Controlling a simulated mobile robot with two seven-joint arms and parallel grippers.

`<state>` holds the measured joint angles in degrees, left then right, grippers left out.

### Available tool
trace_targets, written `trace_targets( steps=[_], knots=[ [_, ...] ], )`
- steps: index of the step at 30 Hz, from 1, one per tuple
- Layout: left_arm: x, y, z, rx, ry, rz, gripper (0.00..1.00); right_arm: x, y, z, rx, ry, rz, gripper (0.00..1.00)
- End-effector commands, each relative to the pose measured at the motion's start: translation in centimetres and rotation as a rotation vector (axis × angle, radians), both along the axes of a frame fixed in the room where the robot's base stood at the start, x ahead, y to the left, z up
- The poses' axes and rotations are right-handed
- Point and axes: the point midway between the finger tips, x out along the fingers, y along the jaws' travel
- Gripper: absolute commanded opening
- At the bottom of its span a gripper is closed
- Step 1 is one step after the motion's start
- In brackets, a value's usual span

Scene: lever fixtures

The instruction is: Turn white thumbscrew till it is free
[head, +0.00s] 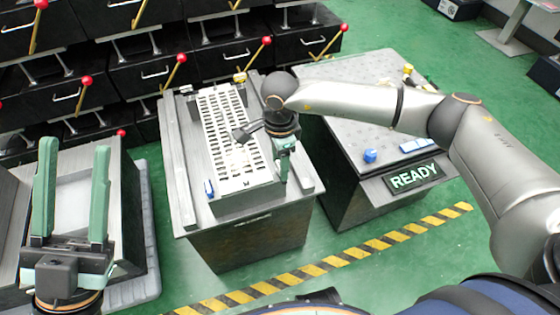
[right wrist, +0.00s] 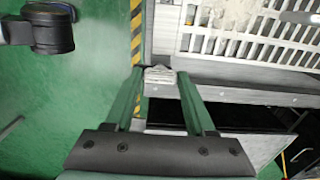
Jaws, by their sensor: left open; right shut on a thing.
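The white thumbscrew (right wrist: 160,75) sits between the fingertips of my right gripper (right wrist: 160,80) in the right wrist view, at the edge of the grey fixture. My right gripper is shut on it. In the head view my right gripper (head: 284,160) is at the right side of the slotted white panel (head: 215,115), and the thumbscrew is hidden there. My left gripper (head: 73,147) is open and empty at the far left, its fingers pointing up, away from the panel.
The panel lies on a grey-topped bench (head: 185,170). A blue part (head: 209,188) and a yellow part (head: 240,77) are at its edges. A second bench to the right has a blue knob (head: 370,156) and a READY sign (head: 414,177). Black drawers with red-knobbed levers stand behind.

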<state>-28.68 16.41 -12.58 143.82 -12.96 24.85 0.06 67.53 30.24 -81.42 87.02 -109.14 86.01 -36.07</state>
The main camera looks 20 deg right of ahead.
Motion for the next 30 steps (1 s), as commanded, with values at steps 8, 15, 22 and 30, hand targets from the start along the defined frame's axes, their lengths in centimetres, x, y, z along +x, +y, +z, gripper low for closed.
trace_targets(
  steps=[8, 15, 22, 30],
  knots=[
    [0.0, 0.0, 0.0, 0.0, -0.002, -0.001, 0.47, 0.0, 0.0, 0.0, 0.002, 0.0, -0.001, 0.68],
    [0.0, 0.0, 0.0, 0.0, -0.002, -0.001, 0.47, 0.0, 0.0, 0.0, 0.001, 0.0, -0.001, 0.85],
    [0.0, -0.1, 0.2, 0.001, -0.002, -0.001, 0.47, 0.0, 0.0, 0.5, 0.001, -0.001, -0.002, 0.85],
    [-0.1, -0.1, 1.7, 0.016, -0.015, 0.008, 0.47, 0.1, 0.0, 5.6, 0.001, -0.005, 0.0, 0.85]
  ],
)
